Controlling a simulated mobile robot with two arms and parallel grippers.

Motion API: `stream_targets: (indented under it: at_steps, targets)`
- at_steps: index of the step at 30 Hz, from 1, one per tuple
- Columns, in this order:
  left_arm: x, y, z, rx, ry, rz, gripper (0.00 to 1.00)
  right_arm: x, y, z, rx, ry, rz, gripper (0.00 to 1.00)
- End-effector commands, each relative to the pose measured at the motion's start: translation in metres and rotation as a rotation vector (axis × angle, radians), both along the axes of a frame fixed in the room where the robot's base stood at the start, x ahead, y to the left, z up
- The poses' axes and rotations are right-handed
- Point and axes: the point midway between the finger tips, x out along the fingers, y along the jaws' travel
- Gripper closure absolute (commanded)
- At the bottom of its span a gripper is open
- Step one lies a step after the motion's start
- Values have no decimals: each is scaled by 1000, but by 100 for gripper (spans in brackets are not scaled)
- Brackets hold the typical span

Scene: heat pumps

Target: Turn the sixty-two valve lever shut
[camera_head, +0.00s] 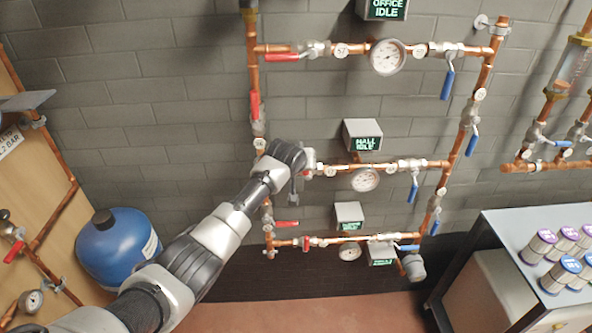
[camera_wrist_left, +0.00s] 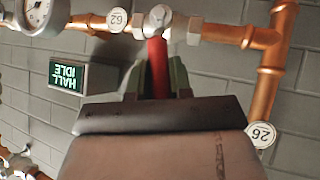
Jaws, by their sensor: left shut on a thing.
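The sixty-two tag (camera_wrist_left: 117,18) is a round white disc on the copper pipe at the top of the left wrist view, where the picture is upside down. Beside it is the valve (camera_wrist_left: 158,17) with a red lever (camera_wrist_left: 157,62). The lever stands crosswise to the pipe in that view. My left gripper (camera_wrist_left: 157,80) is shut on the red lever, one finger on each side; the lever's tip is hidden. In the head view my left gripper (camera_head: 300,172) is at the left end of the middle pipe, and its hand hides much of the valve. My right gripper is not in view.
The HALL IDLE display (camera_head: 362,134) and a gauge (camera_head: 364,180) are right of the gripper. Other red levers (camera_head: 281,57) and blue levers (camera_head: 448,84) stick out from nearby pipes. A blue tank (camera_head: 118,248) stands lower left, and a table with cans (camera_head: 490,228) lower right.

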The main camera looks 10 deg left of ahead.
Motion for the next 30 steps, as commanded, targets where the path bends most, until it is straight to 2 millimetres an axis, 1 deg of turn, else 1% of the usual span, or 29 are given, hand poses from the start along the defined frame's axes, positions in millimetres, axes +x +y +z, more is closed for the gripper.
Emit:
stream_targets:
  at_steps: [1, 6, 12, 20, 30]
  targets:
    - [1, -4, 2, 39, 12, -5, 100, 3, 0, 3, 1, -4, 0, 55]
    - [4, -11, 2, 141, 41, -2, 100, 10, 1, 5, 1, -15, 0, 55]
    - [5, -16, 2, 220, 64, -1, 100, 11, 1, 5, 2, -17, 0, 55]
    - [6, -18, 1, 260, 77, -1, 100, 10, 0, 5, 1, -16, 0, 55]
    - [6, -18, 1, 265, 77, -3, 100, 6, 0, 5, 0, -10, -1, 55]
